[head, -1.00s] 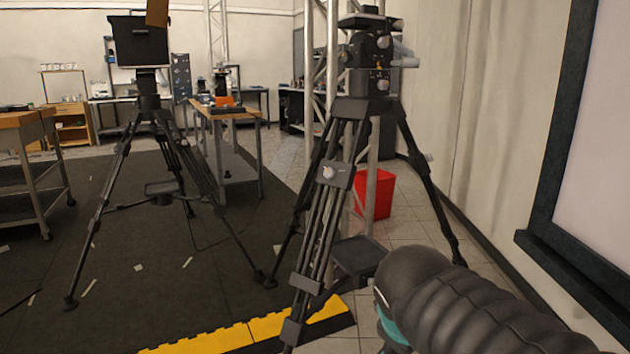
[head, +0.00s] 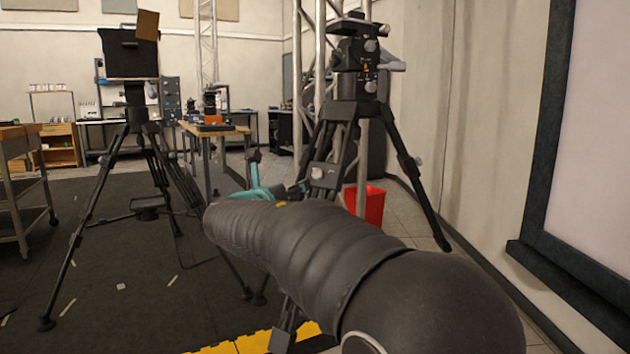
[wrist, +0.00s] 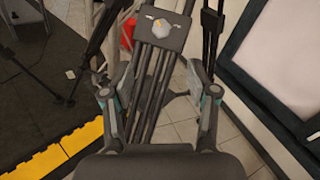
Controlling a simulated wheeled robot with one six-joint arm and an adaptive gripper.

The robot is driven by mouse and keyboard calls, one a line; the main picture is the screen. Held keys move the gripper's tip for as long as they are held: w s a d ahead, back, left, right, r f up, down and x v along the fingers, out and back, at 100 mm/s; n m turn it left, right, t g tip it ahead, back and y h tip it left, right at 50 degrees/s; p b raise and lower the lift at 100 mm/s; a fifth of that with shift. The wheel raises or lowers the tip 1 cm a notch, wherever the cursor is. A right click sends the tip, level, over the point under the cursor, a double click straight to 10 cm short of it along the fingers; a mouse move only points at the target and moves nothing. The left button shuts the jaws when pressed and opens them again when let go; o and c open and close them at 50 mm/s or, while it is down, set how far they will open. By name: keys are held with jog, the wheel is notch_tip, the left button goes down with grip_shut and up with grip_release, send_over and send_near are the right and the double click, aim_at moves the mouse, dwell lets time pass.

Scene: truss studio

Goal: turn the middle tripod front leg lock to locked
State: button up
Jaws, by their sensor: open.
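The tripod (head: 352,110) stands right of centre in the head view. Its front leg has a dark lock plate with a pale knob (head: 317,173). In the wrist view the knob (wrist: 160,23) shows near the top centre, with an orange mark at its middle, and small pale marks lie on the plate (wrist: 164,38) around it. My gripper (wrist: 153,85) is open and empty. Its two fingers lie left and right of the leg tubes in the picture, below the knob. In the head view my arm hides the lower part of the front leg.
A red bin (head: 374,206) stands behind the tripod. A yellow floor ramp (head: 256,342) lies at its foot. A wall with a dark-framed panel (head: 533,220) is at the right. Another tripod (head: 140,128) stands at the left, with open dark floor around it.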

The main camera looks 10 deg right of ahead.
aim_at(316, 175)
jog(key=x, duration=1.3)
jog(key=shift+w+d, duration=0.1)
jog(key=shift+d, duration=0.15)
jog(key=shift+r, duration=0.1)
grip_shut()
